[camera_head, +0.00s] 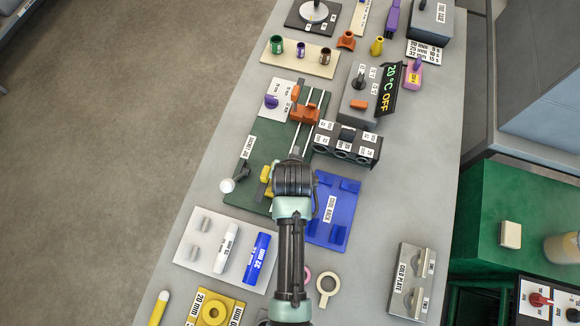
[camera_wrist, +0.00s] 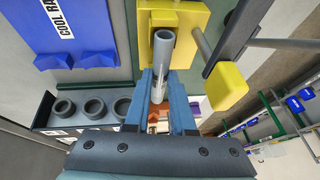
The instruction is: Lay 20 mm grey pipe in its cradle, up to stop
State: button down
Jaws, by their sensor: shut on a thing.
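In the wrist view my gripper (camera_wrist: 161,95) is shut on the grey pipe (camera_wrist: 163,62), between its blue fingers. The pipe's open end shows beyond the fingers, over or against a yellow block (camera_wrist: 196,18) that looks like the cradle. I cannot tell whether the pipe is seated or touches a stop. A second yellow block (camera_wrist: 228,86) stands to the right on a dark bar. In the head view my gripper is hidden under my wrist, over the green jig board (camera_head: 262,150). Yellow parts (camera_head: 266,173) show just left of my wrist; the pipe is hidden there.
The blue cool rack (camera_head: 333,208) is right of my wrist. The black socket block (camera_head: 347,143) and grey heater box (camera_head: 362,100) stand behind. An orange clamp (camera_head: 305,113) sits on the rails. A white handle knob (camera_head: 227,185) is left. The pipe tray (camera_head: 205,262) is in front.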

jog(key=shift+s+a+f+p, duration=0.2)
jog(key=shift+s+f+p, duration=0.25)
jog(key=shift+s, duration=0.1)
dwell(1.4)
jog(key=c, duration=1)
grip_release()
jog(key=shift+r, duration=0.1)
jog(key=o, duration=0.3)
jog(key=shift+w+r, duration=0.1)
jog(key=shift+d+r, duration=0.1)
jog(key=shift+r, duration=0.05)
jog(key=shift+r, duration=0.3)
jog(key=b+v, duration=0.1)
jog(key=v, duration=1.1)
